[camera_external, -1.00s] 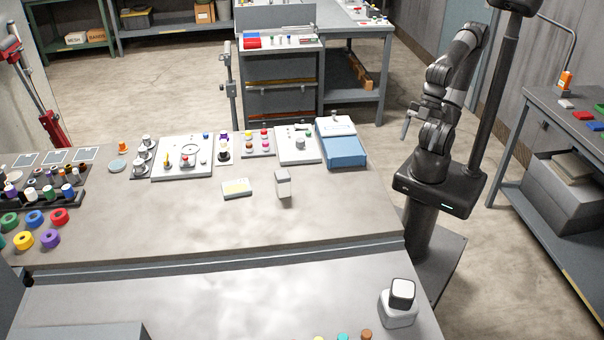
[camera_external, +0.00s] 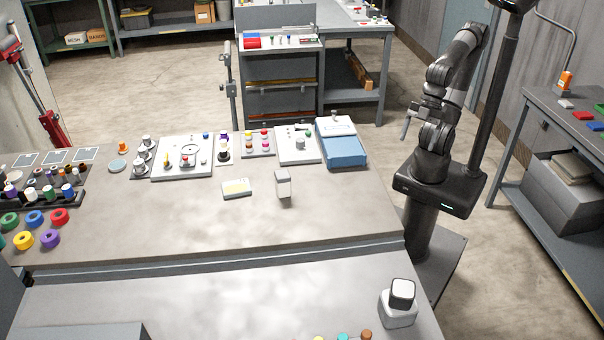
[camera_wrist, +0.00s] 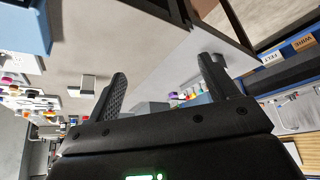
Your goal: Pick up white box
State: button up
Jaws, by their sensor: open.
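A blue box (camera_external: 345,150) and several panels line the table's far edge. The table between is clear.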

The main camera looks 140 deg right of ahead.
jog(key=shift+c, duration=0.9)
jog(key=m+g+h, duration=0.2)
jog(key=m+h, duration=0.1)
jog(key=m, duration=0.4)
send_over(284, 174)
jog(key=s+a, duration=0.1)
jog(key=s, duration=0.1)
notch_tip(284, 174, down, 7)
jog(key=x, duration=1)
jog(key=shift+s+a+f, duration=0.1)
jog(key=shift+a, duration=0.2)
